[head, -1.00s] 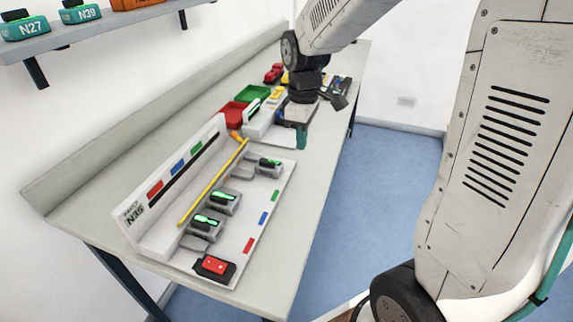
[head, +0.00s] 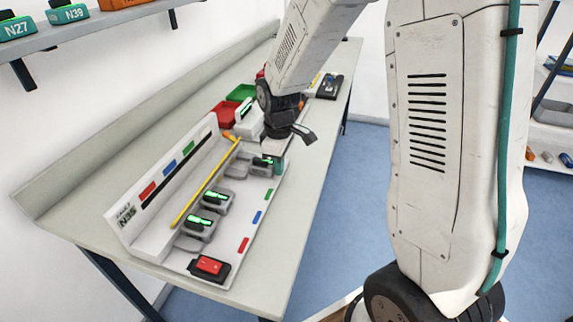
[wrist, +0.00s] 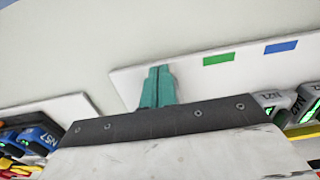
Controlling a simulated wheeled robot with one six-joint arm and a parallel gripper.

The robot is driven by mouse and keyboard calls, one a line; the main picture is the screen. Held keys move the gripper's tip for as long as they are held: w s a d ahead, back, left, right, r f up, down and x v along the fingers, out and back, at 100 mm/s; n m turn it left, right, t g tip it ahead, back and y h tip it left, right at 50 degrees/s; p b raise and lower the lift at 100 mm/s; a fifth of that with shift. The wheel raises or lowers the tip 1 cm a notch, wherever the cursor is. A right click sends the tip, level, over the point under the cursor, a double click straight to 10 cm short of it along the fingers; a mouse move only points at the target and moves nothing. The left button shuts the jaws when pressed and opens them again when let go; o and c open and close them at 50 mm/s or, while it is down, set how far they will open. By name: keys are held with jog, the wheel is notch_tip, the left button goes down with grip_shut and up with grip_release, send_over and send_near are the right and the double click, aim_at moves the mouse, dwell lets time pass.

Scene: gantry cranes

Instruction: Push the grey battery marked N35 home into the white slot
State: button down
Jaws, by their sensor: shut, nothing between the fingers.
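The white board marked N35 (head: 125,215) stands on the bench, with grey batteries with green-lit tops in its row. One battery (head: 216,200) is mid-row, another (head: 199,226) nearer me, and a third (head: 262,162) is partly hidden at the far end by my gripper. No N35 mark is readable on a battery, and I cannot tell which slot is the white one. My gripper (head: 281,166) is shut and empty at the board's far end, its teal fingers together. In the wrist view the fingers (wrist: 158,87) point at the board's white edge strip; contact is unclear.
A yellow rod (head: 205,188) lies along the row. A red switch (head: 210,265) sits at the near end. Red (head: 222,112) and green (head: 241,93) trays stand farther back. In the wrist view, a blue battery (wrist: 40,136) shows at left. The near bench corner is clear.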

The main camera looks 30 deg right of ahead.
aim_at(266, 163)
jog(key=shift+a, duration=0.1)
jog(key=w+a, duration=0.4)
jog(key=shift+w+a, duration=0.3)
jog(key=shift+w, duration=0.1)
jog(key=shift+s+d, duration=0.1)
jog(key=shift+s, duration=0.05)
jog(key=shift+s+d, duration=0.85)
jog(key=shift+s, duration=0.2)
jog(key=shift+s+d+r, duration=0.3)
jog(key=shift+d+r, duration=0.35)
jog(key=shift+r, duration=0.1)
notch_tip(266, 163, up, 8)
jog(key=shift+r, duration=0.25)
